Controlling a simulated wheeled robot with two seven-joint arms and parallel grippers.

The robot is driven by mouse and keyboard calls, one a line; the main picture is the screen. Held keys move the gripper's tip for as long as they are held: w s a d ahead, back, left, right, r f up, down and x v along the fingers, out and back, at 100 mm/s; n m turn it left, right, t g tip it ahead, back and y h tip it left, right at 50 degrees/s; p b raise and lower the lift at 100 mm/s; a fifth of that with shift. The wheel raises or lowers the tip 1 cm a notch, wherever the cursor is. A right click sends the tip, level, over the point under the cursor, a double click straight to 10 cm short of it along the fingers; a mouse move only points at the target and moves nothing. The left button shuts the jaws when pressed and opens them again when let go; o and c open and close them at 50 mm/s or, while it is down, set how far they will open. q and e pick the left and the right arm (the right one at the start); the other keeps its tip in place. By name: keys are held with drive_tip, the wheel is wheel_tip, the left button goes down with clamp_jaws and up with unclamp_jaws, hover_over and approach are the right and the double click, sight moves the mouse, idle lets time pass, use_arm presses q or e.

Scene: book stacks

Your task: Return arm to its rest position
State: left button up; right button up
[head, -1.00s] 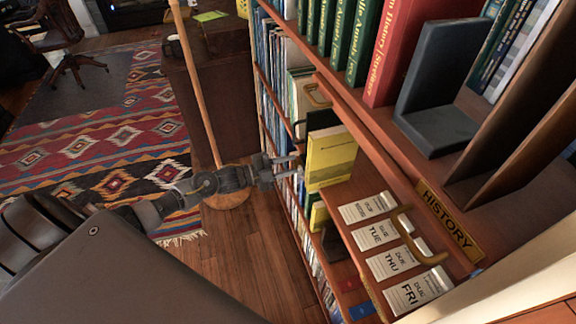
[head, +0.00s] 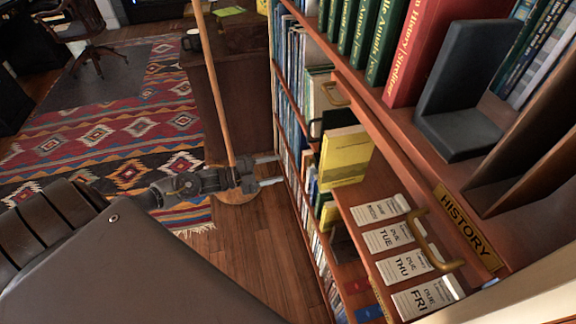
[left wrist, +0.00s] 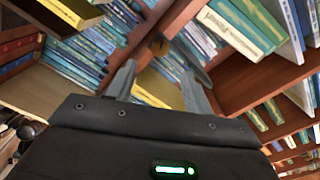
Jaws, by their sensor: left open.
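My left arm comes in from the left in the head view. Its gripper (head: 268,172) is open and empty, with its two fingers pointing right toward the bookshelf (head: 360,113). It hangs in front of the shelf, left of a yellow book (head: 344,158) and apart from it. In the left wrist view the open fingers (left wrist: 160,88) spread with shelves and books beyond them. My right gripper is in neither view.
Day cards (head: 395,238) lie beside a brass handle (head: 435,245) and a HISTORY plate (head: 464,228). A dark bookend (head: 462,90) stands on the upper shelf. A wooden pole (head: 214,85) rises behind my gripper. The patterned rug (head: 110,140) lies at left.

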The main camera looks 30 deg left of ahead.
use_arm(q)
drive_tip(key=shift+v, duration=0.9)
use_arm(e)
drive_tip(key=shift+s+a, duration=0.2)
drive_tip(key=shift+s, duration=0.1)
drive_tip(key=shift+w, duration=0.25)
